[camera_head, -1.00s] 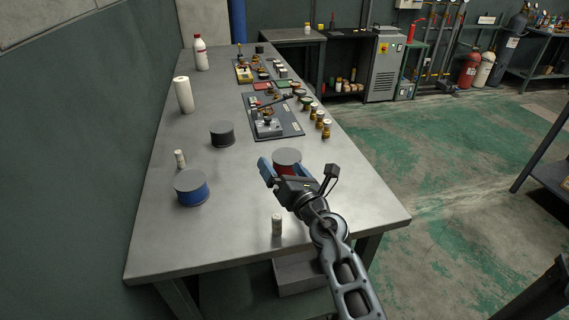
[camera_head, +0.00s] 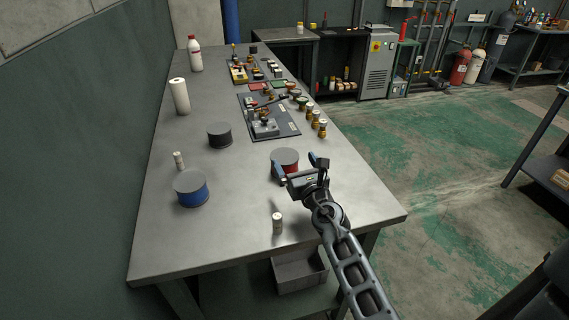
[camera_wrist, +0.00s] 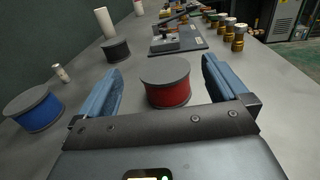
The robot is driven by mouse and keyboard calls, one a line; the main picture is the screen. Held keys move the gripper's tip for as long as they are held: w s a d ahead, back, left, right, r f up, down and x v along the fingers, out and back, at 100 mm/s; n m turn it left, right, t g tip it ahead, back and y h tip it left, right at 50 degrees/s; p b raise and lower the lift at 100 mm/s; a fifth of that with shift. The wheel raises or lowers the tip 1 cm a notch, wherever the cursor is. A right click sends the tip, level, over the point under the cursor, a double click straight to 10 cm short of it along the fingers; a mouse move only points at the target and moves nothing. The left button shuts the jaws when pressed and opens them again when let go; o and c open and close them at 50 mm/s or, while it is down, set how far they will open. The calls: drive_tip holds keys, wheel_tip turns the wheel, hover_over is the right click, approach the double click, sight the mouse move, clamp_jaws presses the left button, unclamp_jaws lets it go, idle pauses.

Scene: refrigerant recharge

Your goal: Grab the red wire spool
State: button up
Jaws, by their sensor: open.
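The red wire spool (camera_head: 285,161) stands upright on the metal table, with a grey top flange and red winding. In the wrist view the red wire spool (camera_wrist: 166,82) stands centred just ahead of the jaws. My gripper (camera_head: 297,164) is at the near right side of the spool, its two blue-padded fingers apart. In the wrist view my gripper (camera_wrist: 160,85) is open, one finger to each side of the spool. Contact cannot be seen, and gaps show on both sides. In the head view the gripper hides part of the spool's lower side.
A blue spool (camera_head: 191,189) and a black spool (camera_head: 219,135) stand to the left.

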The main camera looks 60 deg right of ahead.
sight(290, 167)
drive_tip(key=shift+f+b, duration=0.4)
drive_tip(key=shift+f, duration=0.75)
wheel_tip(290, 167, down, 3)
drive_tip(key=b, duration=0.3)
drive_tip(key=shift+f, duration=0.2)
drive_tip(key=shift+w+d+r+p, duration=0.35)
drive_tip(key=shift+w+d+r, duration=0.05)
drive_tip(key=shift+w+d, duration=0.4)
drive_tip(key=shift+x, duration=2.6)
drive_tip(key=shift+c, duration=0.3)
drive_tip(key=shift+d, duration=0.1)
drive_tip(key=c, duration=1)
